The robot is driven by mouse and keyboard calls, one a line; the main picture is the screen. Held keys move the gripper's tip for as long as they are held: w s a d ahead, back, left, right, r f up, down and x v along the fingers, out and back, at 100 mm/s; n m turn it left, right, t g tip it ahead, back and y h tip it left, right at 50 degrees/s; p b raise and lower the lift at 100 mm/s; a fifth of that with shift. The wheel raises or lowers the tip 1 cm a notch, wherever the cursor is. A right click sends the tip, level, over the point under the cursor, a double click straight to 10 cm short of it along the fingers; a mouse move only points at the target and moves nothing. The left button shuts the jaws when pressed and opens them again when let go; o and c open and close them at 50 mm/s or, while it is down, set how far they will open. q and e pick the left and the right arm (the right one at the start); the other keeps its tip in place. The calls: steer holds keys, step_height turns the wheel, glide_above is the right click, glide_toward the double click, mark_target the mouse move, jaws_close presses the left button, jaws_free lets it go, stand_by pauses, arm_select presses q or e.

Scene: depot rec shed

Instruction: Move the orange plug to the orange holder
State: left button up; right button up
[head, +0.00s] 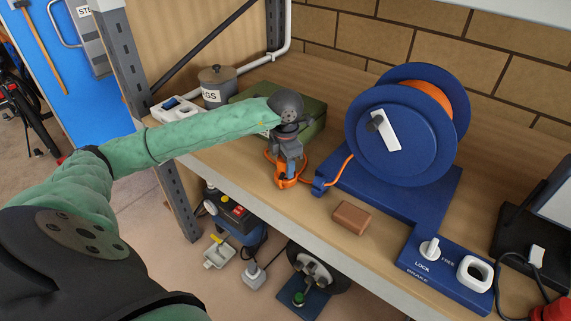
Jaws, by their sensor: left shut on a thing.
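My left gripper (289,160) points down over the front part of the shelf, to the left of the blue cable reel (375,140). It is shut on the orange plug (286,182), which is small and partly hidden by the fingers. An orange cable (342,171) runs from the reel through a small blue guide (321,185) towards the gripper, and orange also shows around the fingers. I cannot clearly tell an orange holder apart from the plug and cable here. My right gripper is not in view.
A brown block (351,218) lies on the shelf right of the gripper. A blue brake panel (445,272) with a white knob is at front right. A green case (305,115) and a grey pot (217,86) stand behind my arm. A grey upright (122,50) is at left.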

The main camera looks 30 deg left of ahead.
arm_select(q)
steer(key=o, duration=1.1)
steer(key=shift+c, duration=0.2)
steer(key=shift+r, duration=0.15)
step_height(320, 180, up, 6)
steer(key=b, duration=0.2)
steer(key=shift+b, duration=0.3)
steer(key=shift+r, duration=0.8)
